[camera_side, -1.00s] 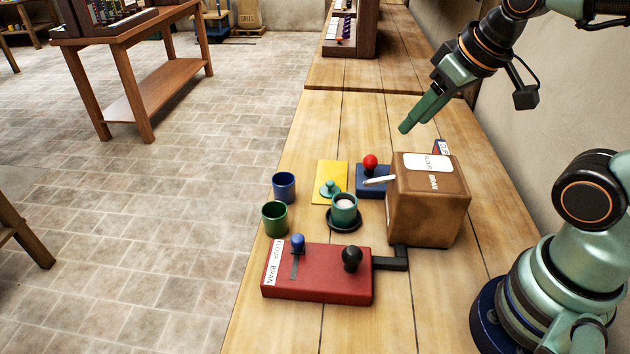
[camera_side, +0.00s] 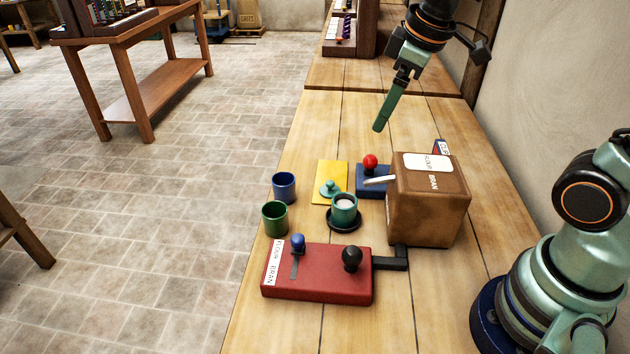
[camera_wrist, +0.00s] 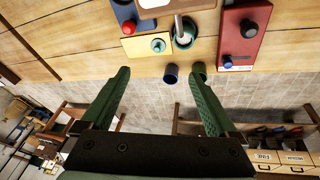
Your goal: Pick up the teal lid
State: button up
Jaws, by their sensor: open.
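The teal lid (camera_side: 330,188) is a small round disc with a knob on top. It lies on a yellow card (camera_side: 329,173) on the wooden bench. In the wrist view the lid (camera_wrist: 158,45) shows near the top, on the yellow card (camera_wrist: 136,45). My gripper (camera_side: 378,128) is above the bench, up and to the right of the lid in the side view, apart from everything. In the wrist view my gripper (camera_wrist: 160,92) has its two green fingers wide apart with nothing between them.
A teal cup (camera_side: 344,207) stands on a black saucer (camera_side: 338,226) beside the lid. Blue (camera_side: 284,187) and green (camera_side: 274,219) cups stand at the bench's left edge. A brown box (camera_side: 427,211), a red-knobbed blue block (camera_side: 370,182) and a red lever box (camera_side: 312,282) are close by.

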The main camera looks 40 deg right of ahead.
jog(key=w+a+f+n+g, duration=0.1)
jog(key=w+f+n+g, duration=0.1)
jog(key=w+f+n, duration=0.35)
jog(key=n+g, duration=0.2)
jog(key=n, duration=0.5)
send_over(329, 183)
jog(key=f, duration=1.3)
jog(key=shift+a+f, duration=0.15)
jog(key=shift+a, duration=0.05)
jog(key=shift+d+f, duration=0.15)
jog(key=shift+f, duration=1.25)
jog(key=shift+d+f, duration=0.1)
jog(key=shift+f, duration=1.25)
jog(key=c, duration=1.4)
jog(key=shift+r, duration=0.15)
